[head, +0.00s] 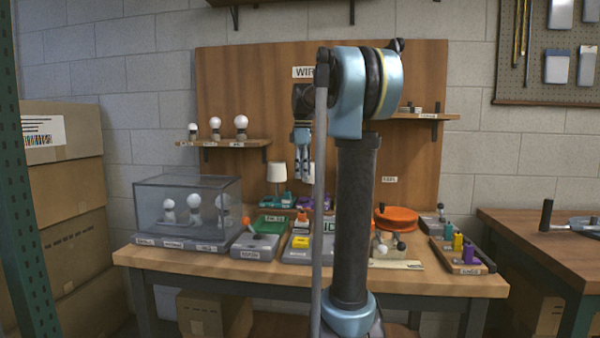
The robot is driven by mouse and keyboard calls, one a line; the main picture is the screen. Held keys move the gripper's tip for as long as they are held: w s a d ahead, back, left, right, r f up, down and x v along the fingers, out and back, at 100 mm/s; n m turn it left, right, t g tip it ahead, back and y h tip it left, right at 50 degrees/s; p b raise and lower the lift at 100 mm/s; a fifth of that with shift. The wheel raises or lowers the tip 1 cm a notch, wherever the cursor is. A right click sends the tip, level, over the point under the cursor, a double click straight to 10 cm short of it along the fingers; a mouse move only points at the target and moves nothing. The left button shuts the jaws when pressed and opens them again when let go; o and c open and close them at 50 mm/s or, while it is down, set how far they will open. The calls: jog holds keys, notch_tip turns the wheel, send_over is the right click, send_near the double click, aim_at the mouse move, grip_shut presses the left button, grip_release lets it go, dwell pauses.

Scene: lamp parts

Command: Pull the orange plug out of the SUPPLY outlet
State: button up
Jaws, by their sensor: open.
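My gripper (303,176) hangs pointing down above the middle of the workbench (420,281), with its fingers open and nothing seen between them. A small orange piece (302,216) shows on the bench below it and may be the orange plug, but it is too small to be sure. Grey boxes with white labels and a yellow part (300,241) sit around it. The SUPPLY label cannot be read, so I cannot tell which box is that outlet. My arm covers part of the bench just right of the orange piece.
A clear display case (186,207) with bulbs stands at the bench's left. A grey box with an orange lever (255,245) is beside it. An orange cable reel (396,218) and a tray of coloured parts (461,256) are at right. A shelf (224,143) with bulbs hangs above.

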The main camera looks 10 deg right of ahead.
aim_at(302, 213)
jog(key=f, duration=1.7)
jog(key=shift+w+f, duration=0.15)
jog(key=shift+w, duration=0.15)
jog(key=shift+c, duration=0.5)
jog(key=c, duration=0.5)
jog(key=o, duration=0.6)
